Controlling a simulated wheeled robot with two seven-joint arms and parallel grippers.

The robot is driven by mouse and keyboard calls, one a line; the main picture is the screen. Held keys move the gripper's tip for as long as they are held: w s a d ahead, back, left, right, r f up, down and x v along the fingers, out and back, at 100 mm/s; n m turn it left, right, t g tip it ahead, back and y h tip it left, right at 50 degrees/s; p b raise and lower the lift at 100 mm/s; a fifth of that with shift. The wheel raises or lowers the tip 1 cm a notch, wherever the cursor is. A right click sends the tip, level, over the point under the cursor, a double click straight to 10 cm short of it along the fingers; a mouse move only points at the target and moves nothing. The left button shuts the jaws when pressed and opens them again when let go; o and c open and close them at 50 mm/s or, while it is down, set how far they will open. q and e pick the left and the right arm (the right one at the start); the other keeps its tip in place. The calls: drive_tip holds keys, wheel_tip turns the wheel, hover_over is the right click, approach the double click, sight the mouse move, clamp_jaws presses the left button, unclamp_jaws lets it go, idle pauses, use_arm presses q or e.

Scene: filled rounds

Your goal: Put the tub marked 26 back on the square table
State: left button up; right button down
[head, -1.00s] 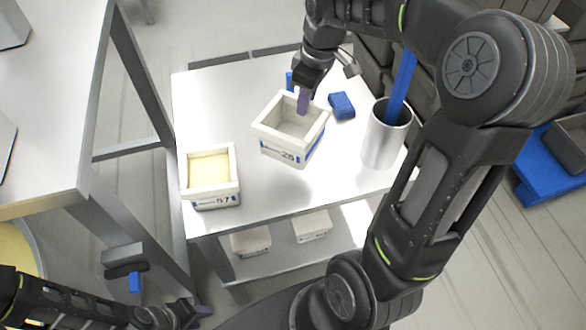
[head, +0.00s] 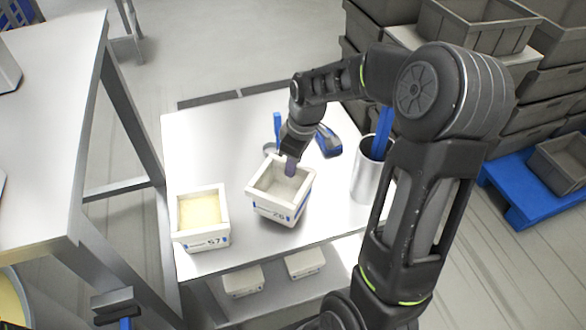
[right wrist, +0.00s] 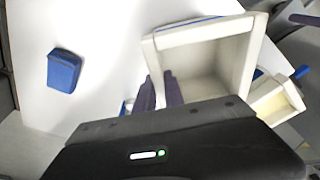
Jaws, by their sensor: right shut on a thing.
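The tub marked 26 (head: 283,207) is a white square tub with a blue-marked front, over the square table (head: 240,125). Its inside is pale with no clear filling. My right gripper (head: 290,168) is shut on its back wall. In the right wrist view the fingers (right wrist: 160,92) straddle the wall of the tub (right wrist: 213,60), one inside and one outside. The tub sits slightly turned and looks a little tilted; I cannot tell whether its base touches the tabletop. My left gripper is not in view.
A tub marked 57 (head: 203,242) with yellowish filling stands left of tub 26. A metal cup (head: 368,180) stands at right, a blue object (head: 328,141) behind. Two white tubs (head: 243,281) are on the lower shelf. A taller table (head: 50,130) is at left, grey crates (head: 480,75) back right.

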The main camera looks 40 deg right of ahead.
drive_tip(key=shift+f, duration=1.05)
drive_tip(key=shift+f, duration=0.15)
drive_tip(key=c, duration=1.4)
unclamp_jaws()
drive_tip(key=shift+c, duration=0.2)
drive_tip(key=r, duration=0.4)
drive_tip(key=s+r, duration=0.1)
drive_tip(key=r, duration=0.7)
drive_tip(key=shift+s+d+r+b, duration=0.1)
drive_tip(key=shift+s+d+b, duration=0.25)
drive_tip(key=shift+d+b, duration=0.05)
